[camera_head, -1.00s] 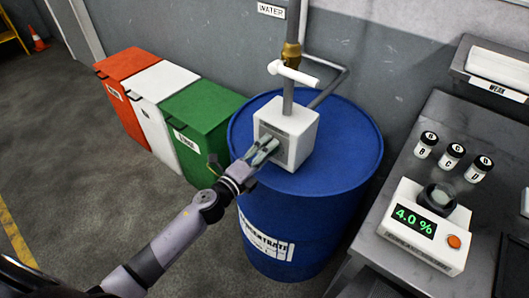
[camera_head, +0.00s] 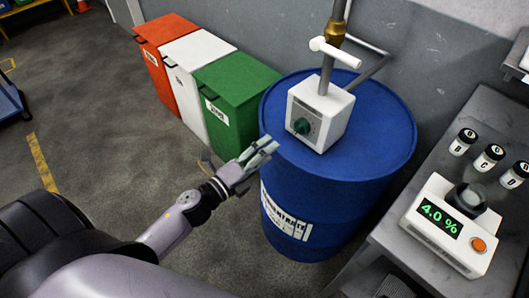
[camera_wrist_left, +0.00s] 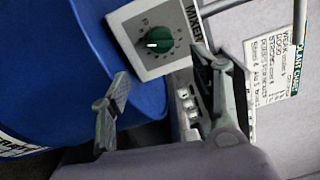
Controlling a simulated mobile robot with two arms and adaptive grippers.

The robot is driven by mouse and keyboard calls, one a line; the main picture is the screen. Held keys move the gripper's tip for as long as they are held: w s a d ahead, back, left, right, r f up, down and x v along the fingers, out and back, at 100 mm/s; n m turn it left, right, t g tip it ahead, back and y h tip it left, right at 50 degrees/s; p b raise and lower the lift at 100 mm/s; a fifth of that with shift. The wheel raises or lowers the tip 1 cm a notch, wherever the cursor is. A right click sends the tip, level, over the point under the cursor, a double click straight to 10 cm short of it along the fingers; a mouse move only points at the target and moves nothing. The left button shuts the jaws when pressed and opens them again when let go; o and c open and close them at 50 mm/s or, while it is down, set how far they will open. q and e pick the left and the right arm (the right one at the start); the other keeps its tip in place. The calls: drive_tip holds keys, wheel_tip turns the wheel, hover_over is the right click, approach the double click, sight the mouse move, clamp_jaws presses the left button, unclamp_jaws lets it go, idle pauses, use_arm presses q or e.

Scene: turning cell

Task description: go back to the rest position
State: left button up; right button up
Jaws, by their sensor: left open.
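My left gripper (camera_head: 258,161) is open and empty in the head view, in front of the blue drum and apart from the white mixer box. In the left wrist view its two fingers (camera_wrist_left: 165,95) stand wide apart with nothing between them. The mixer box (camera_head: 334,118) sits on top of the drum with a green dial (camera_head: 301,126) on its front. The box and its dial (camera_wrist_left: 154,43) also show in the left wrist view, beyond the fingers. My right gripper is in neither view.
The blue drum (camera_head: 385,150) stands beside a grey bench (camera_head: 395,245) holding a meter (camera_head: 445,222) that reads 4.0 %. Several small bottles (camera_head: 489,157) stand behind it. Red, white and green bins (camera_head: 235,100) line the wall. The floor at left is mostly clear.

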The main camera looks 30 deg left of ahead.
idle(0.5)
use_arm(q)
drive_tip(key=s+a+f+n+g+y, duration=0.2)
drive_tip(key=s+f+n, duration=0.15)
drive_tip(key=f, duration=0.75)
drive_tip(key=s+a+f+n+g+y, duration=0.25)
drive_tip(key=f+n, duration=0.25)
drive_tip(key=f, duration=0.5)
drive_tip(key=s+a+f+n+g+y, duration=0.1)
drive_tip(key=s+f+n+g, duration=0.2)
drive_tip(key=f, duration=0.8)
drive_tip(key=s+d+f+n+g, duration=0.1)
drive_tip(key=s+f+n+g, duration=0.1)
drive_tip(key=s+f, duration=0.4)
drive_tip(key=s+d+f+n+g, duration=0.1)
drive_tip(key=s+f+n+g, duration=0.2)
drive_tip(key=s+f, duration=0.4)
drive_tip(key=s+d+f+n+g, duration=0.1)
drive_tip(key=s+f+n+g, duration=0.2)
drive_tip(key=s, duration=1.4)
wheel_tip(320, 180, down, 3)
drive_tip(key=shift+s+d+f+n+y, duration=0.2)
drive_tip(key=shift+s+n+y, duration=0.15)
drive_tip(key=shift+n, duration=0.7)
drive_tip(key=shift+g, duration=0.25)
